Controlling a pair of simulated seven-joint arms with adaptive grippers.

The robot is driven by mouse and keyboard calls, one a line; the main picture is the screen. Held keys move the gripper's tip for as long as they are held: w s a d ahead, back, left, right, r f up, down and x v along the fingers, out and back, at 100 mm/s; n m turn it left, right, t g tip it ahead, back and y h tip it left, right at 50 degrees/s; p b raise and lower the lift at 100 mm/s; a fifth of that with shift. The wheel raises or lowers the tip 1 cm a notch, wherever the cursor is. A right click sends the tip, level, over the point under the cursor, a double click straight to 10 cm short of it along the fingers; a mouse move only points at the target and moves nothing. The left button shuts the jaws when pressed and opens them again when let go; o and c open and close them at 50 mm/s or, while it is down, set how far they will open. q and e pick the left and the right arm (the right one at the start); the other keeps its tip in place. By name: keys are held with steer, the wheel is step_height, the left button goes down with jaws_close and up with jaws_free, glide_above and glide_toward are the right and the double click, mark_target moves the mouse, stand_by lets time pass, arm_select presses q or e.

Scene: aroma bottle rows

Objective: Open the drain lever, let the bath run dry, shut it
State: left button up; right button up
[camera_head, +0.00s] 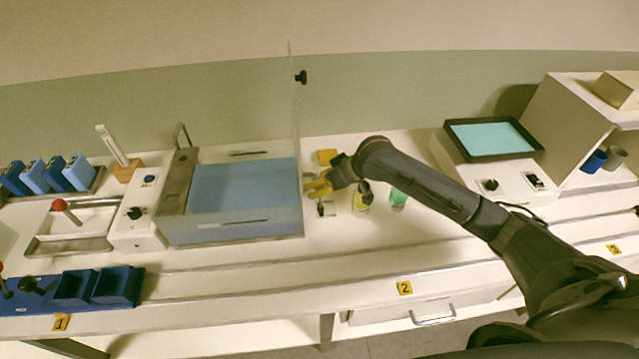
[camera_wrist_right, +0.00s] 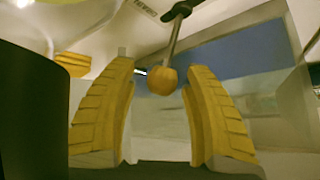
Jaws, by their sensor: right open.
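The bath (camera_head: 180,225) is a metal-edged tank with blue liquid in it, left of centre in the head view. My right gripper (camera_head: 317,188) is at the bath's right side with its yellow fingers pointing left. In the right wrist view the gripper (camera_wrist_right: 160,110) is open. The drain lever (camera_wrist_right: 174,42), a thin rod with a yellow-orange ball knob (camera_wrist_right: 161,81), shows between and beyond the fingertips. The fingers are not closed on it; whether one touches it I cannot tell. A label with blurred lettering is beside the lever. My left gripper is not in view.
A clear upright panel (camera_head: 297,130) stands by the bath's right edge, close to my gripper. A yellow bottle (camera_head: 361,203) and a green bottle (camera_head: 398,199) stand under my right arm. A teal-topped device (camera_head: 492,138) is further right.

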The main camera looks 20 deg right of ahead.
steer(key=v, duration=1.2)
steer(key=shift+w, duration=0.1)
